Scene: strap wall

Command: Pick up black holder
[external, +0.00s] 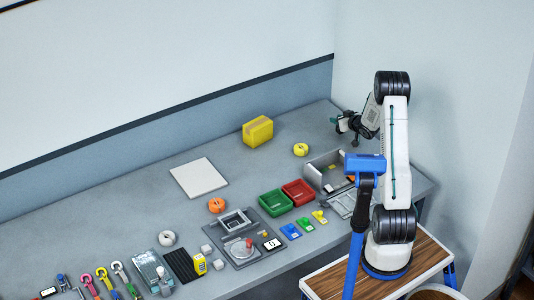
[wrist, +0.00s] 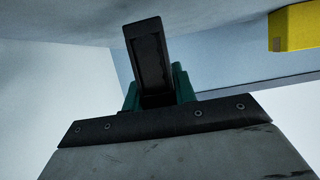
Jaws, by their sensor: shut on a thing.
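The black holder (wrist: 147,50) shows in the wrist view as a dark, upright block with a recessed face. My gripper (wrist: 156,88) is shut on it, with a green finger on either side of its lower part. In the external view my gripper (external: 341,124) is in the air over the far right of the bench, near the corner of the walls. The holder is too small there to tell clearly from the dark gripper parts.
A yellow box (external: 258,131) and a yellow roll (external: 300,149) stand on the bench (external: 120,190) left of my gripper. A grey metal bin (external: 321,182), red tray (external: 297,191) and green tray (external: 275,203) are nearer the front. A white sheet (external: 199,177) lies mid-bench.

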